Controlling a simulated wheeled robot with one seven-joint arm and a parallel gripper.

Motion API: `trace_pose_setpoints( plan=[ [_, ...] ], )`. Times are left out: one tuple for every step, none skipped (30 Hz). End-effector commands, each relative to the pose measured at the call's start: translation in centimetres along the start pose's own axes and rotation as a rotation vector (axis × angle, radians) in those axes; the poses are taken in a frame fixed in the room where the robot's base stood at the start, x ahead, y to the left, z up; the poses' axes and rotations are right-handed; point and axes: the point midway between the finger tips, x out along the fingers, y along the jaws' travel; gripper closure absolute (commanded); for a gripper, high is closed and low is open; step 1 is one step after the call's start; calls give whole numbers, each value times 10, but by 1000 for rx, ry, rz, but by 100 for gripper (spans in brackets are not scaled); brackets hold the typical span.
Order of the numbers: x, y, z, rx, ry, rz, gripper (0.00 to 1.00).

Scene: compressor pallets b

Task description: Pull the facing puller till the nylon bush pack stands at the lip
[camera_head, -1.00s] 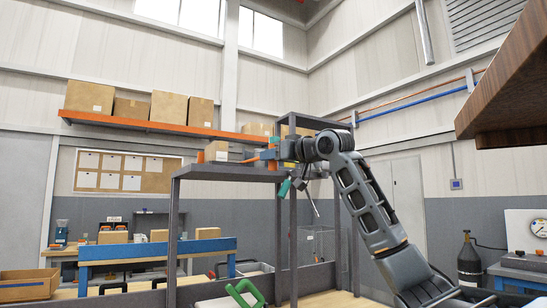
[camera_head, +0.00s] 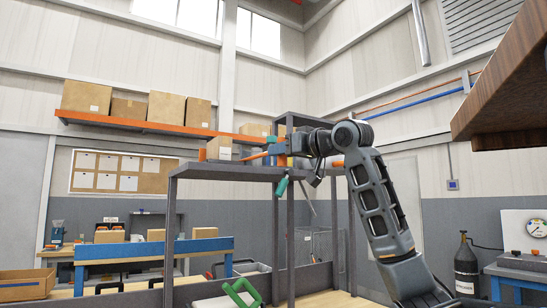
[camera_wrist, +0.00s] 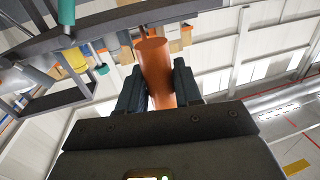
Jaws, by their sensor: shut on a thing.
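My gripper (camera_head: 284,150) is at the raised dark shelf (camera_head: 230,171), among small items on its top. In the wrist view my gripper (camera_wrist: 158,92) is shut on an orange cylindrical handle (camera_wrist: 154,62), which lies between the two dark fingers and points toward the shelf frame. I take this to be the puller; its far end is hidden. A small cardboard carton (camera_head: 219,148) with a pale face stands on the shelf left of the gripper. I cannot tell whether it is the nylon bush pack. An orange rod-like part (camera_head: 254,156) shows between carton and gripper.
A teal-handled tool (camera_head: 282,186) hangs below the shelf near my gripper. Dark uprights (camera_head: 290,245) stand under it. A wooden slab (camera_head: 505,90) juts in at the upper right. An orange wall shelf (camera_head: 150,127) with cartons is behind. Open air lies right of my arm.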

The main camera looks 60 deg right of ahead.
Motion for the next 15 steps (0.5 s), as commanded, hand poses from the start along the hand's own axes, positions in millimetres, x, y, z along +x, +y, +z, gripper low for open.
trace_pose_setpoints(
  plan=[
    [-7,-2,0,0,3,-1,100],
    [-9,-2,0,-1,2,-1,100],
    [-12,-3,0,-1,1,0,100],
    [-13,-3,0,-1,1,0,100],
    [-14,-3,0,-1,1,0,100],
    [-14,-3,0,0,1,0,100],
    [-14,-3,0,0,1,1,100],
    [-14,-3,0,0,1,1,100],
    [-14,-3,0,0,1,1,100],
    [-14,-3,0,0,0,1,100],
    [-14,-2,0,0,0,1,100],
    [-14,-2,0,0,0,1,100],
    [-14,-2,0,0,0,1,63],
    [-14,-2,0,0,0,1,60],
    [-14,-2,0,0,0,1,57]
  ],
)
